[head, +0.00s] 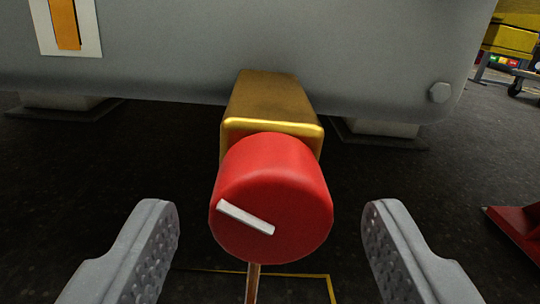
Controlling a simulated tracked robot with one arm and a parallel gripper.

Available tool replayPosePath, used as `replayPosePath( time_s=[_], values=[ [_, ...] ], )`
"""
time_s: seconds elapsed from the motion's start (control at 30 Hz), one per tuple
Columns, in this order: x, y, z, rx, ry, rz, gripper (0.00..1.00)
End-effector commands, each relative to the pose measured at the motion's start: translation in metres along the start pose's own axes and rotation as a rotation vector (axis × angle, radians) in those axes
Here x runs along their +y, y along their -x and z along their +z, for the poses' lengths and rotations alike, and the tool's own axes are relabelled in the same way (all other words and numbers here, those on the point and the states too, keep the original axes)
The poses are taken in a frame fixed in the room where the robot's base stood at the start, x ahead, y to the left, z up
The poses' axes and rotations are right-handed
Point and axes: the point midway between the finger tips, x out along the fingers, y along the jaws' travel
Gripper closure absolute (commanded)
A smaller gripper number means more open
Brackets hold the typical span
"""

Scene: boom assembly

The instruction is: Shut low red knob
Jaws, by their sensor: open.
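The low red knob (285,180) is in the middle of the head view, on the front of a brass-coloured block (270,100). A white bar-shaped mark on the knob's face lies tilted, its left end higher than its right. My gripper (272,225) is open, with one grey ridged finger to the left of the knob and one to the right. Dark floor shows between each finger and the knob, so neither appears to touch it. A thin copper-coloured rod runs down from beneath the knob.
The brass block comes out from under a large grey housing (370,60) with a bolt at its lower right. Pale feet stand beneath the housing on dark floor. A red object (515,232) lies at the right edge, and yellow equipment (510,40) stands at the back right.

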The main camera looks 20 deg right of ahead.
Motion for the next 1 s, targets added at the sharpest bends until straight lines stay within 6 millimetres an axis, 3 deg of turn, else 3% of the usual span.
replayPosePath(
  time_s=[0.2, 0.5, 0.67, 1.0],
  values=[
    [-0.001, -0.015, 0.0, 0.002, -0.001, -0.001, 0.41],
    [-0.002, -0.017, -0.001, 0.001, -0.002, -0.001, 0.41],
    [-0.002, -0.017, -0.001, 0.001, -0.002, -0.002, 0.85],
    [-0.003, -0.018, -0.002, 0.001, 0.028, -0.003, 0.85]
  ],
)
